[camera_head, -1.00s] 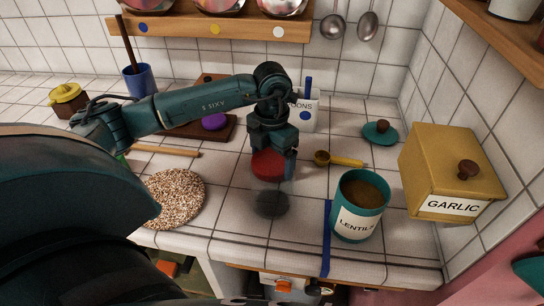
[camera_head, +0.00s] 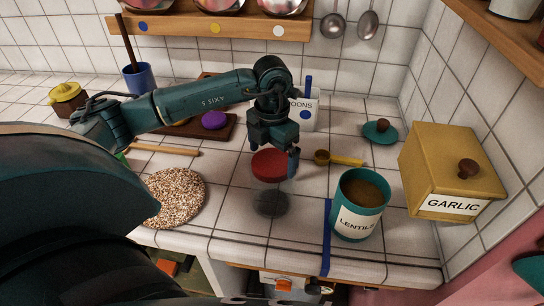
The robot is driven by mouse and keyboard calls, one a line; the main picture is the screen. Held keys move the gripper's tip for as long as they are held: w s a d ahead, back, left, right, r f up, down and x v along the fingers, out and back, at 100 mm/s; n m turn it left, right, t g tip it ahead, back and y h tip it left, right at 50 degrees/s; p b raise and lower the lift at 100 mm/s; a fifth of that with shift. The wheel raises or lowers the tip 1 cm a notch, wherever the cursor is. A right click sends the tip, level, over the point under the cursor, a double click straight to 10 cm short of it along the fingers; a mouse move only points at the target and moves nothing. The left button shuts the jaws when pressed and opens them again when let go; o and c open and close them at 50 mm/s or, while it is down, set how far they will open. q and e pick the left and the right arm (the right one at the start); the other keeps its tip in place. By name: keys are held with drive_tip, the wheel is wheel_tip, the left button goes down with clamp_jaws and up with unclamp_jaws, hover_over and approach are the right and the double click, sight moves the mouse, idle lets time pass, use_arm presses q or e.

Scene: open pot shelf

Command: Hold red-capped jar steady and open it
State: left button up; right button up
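The red-capped jar stands near the front of the tiled counter, its red cap (camera_head: 269,165) on top and its dark lower part (camera_head: 270,204) below. The part between looks see-through, so I cannot make out its walls well. My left gripper (camera_head: 273,150) reaches in from the left and points down just above and behind the cap. Its fingers look apart, one near the cap's right side and one behind its left side. I cannot tell whether they touch the cap. My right gripper is not in view.
An open teal lentils canister (camera_head: 357,222) stands to the jar's right, with a yellow scoop (camera_head: 340,160) behind. A speckled round mat (camera_head: 175,197) lies left. A yellow garlic box (camera_head: 450,172) is at the right. A blue strip (camera_head: 326,238) runs over the front edge.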

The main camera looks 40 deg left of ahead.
use_arm(q)
wheel_tip(320, 180, up, 11)
idle(0.3)
